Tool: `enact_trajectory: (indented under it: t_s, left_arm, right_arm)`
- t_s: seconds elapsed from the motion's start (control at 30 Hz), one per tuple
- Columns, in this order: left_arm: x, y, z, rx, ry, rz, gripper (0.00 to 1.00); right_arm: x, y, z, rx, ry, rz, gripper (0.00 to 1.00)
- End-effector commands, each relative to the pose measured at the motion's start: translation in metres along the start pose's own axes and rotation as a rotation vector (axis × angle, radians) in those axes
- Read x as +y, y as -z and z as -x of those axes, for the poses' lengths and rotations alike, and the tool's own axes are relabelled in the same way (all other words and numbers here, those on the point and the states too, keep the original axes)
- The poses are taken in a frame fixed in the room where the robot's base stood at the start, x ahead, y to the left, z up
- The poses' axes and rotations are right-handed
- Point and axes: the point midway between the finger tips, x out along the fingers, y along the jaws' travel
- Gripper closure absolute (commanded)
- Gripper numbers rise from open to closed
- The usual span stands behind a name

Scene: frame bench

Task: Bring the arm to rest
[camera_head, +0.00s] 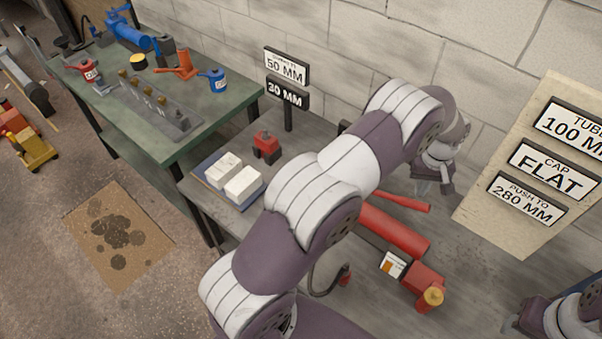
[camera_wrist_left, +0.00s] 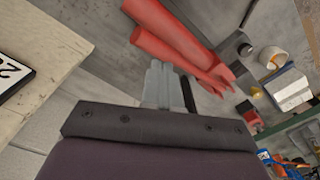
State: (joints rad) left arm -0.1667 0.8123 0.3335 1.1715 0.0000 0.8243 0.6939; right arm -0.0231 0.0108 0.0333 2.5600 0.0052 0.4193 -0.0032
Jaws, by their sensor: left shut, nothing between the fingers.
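My left arm rises from the bottom middle of the head view and bends over the grey bench. Its left gripper (camera_head: 421,188) hangs near the wall, just above the far end of a red cylinder (camera_head: 395,228) lying on the bench. In the left wrist view, the grey fingers (camera_wrist_left: 160,82) are together and empty, with the red parts (camera_wrist_left: 175,38) beyond them. My right arm shows only at the bottom right corner. Its right gripper (camera_head: 512,324) is too small and cut off to read.
A grey bench (camera_head: 465,275) holds white blocks (camera_head: 242,182), a red-and-black tool (camera_head: 266,146) and a sign post (camera_head: 288,118). A board with labels (camera_head: 483,215) leans at the right. A green bench (camera_head: 210,92) with tools stands at the left. Cardboard (camera_head: 145,262) lies on the floor.

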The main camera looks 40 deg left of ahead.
Motion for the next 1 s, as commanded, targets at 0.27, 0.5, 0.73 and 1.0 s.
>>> enact_trajectory:
  t_s: [0.27, 0.5, 0.73, 1.0]
  left_arm:
    - [0.0, 0.0, 0.0, 0.0, 0.0, -0.005, 1.0]
    - [-0.039, -0.042, -0.013, -0.032, 0.017, -0.321, 1.0]
    - [-0.14, -0.134, 0.037, -0.003, -0.001, -0.577, 1.0]
    - [-0.194, -0.182, 0.072, 0.11, -0.033, -0.556, 1.0]
  right_arm:
    - [0.0, 0.0, 0.0, 0.0, 0.0, 0.0, 0.57]
    - [0.0, 0.0, -0.004, 0.0, 0.0, 0.0, 0.57]
    - [0.0, -0.003, -0.028, 0.0, 0.0, 0.0, 0.57]
    - [0.0, -0.005, -0.044, 0.0, 0.0, 0.0, 0.57]
